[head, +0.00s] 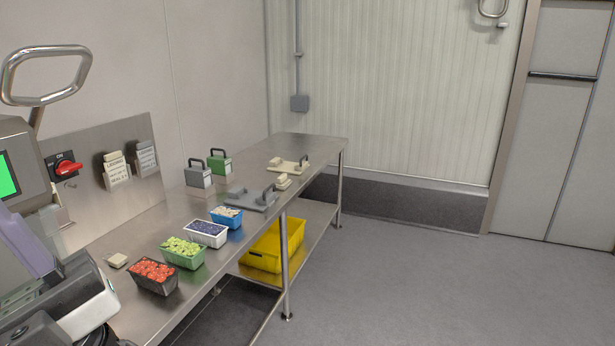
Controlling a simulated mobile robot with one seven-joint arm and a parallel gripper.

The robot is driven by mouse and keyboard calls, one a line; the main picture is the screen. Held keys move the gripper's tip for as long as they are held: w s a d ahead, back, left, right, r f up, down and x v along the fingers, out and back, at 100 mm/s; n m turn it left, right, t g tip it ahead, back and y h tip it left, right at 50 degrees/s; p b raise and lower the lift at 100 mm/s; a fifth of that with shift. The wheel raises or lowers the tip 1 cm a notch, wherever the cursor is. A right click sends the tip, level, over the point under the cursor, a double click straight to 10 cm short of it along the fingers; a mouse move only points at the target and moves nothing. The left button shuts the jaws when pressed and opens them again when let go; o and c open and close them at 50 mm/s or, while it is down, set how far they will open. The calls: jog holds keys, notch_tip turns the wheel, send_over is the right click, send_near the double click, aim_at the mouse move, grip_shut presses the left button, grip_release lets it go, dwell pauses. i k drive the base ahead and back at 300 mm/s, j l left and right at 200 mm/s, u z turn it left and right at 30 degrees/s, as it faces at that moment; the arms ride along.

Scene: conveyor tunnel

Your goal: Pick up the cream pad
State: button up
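A small cream pad (118,260) lies flat on the steel table (190,232) at the left, just behind and left of a dark tub of red pieces (154,276). Another small cream block (283,183) lies farther along the table, beside a grey plate with upright parts (251,198). I cannot tell for sure whether it is the same kind of thing. Parts of my arm show at the lower left, in front of the near end of the table. My gripper's fingers are not in view.
Tubs of green (183,252), purple (206,233) and pale pieces (226,216) line the table's front edge. A yellow crate (272,247) sits on the lower shelf. The floor at right is clear.

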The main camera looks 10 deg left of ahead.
aim_at(283, 183)
jog(key=i, duration=1.25)
jog(key=i+l+u, duration=0.1)
jog(key=i+u, duration=0.3)
jog(key=i+l+u, duration=0.45)
jog(key=i, duration=0.15)
jog(key=i+l+u, duration=0.4)
jog(key=i+j, duration=0.45)
jog(key=j, duration=0.15)
